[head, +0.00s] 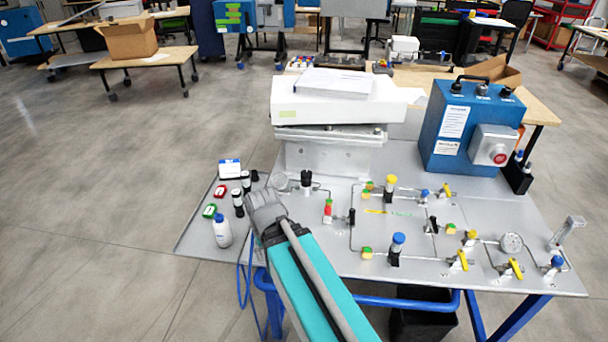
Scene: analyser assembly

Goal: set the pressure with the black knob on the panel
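A black knob (306,178) stands upright on the grey metal panel (325,262), near the panel's back left. A small round gauge (280,182) sits just left of the knob. My gripper (264,198) is at the end of my teal and grey arm, low over the panel's left edge. It is left of and nearer than the black knob, and appears apart from it. The fingers are small and seen from behind, so I cannot tell whether they are open or shut. No object shows in them.
Several small bottles and boxes stand on the left shelf (195,240), close to my gripper, including a white bottle (222,232). Coloured valves and thin pipes cover the panel's right part. A white analyser (330,104) and a blue box (470,125) stand behind.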

